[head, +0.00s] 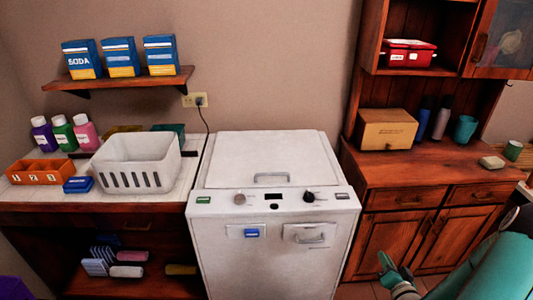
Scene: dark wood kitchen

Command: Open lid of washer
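The washer (272,242) is a white top-loading machine in the middle of the head view. Its lid (265,155) lies flat and closed on top. A grey bar handle (270,177) is at the lid's front edge, just behind the control strip with its knobs. My gripper (395,264) is low at the right, beside the washer's right side and apart from it. Its teal fingers look spread, with nothing between them. My arm enters from the lower right corner.
A counter with a white basket (135,177), bottles and an orange box (40,172) adjoins the washer's left side. A wall shelf (120,80) holds blue soda boxes. A wooden cabinet (440,170) stands close at the right. The space above the lid is clear.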

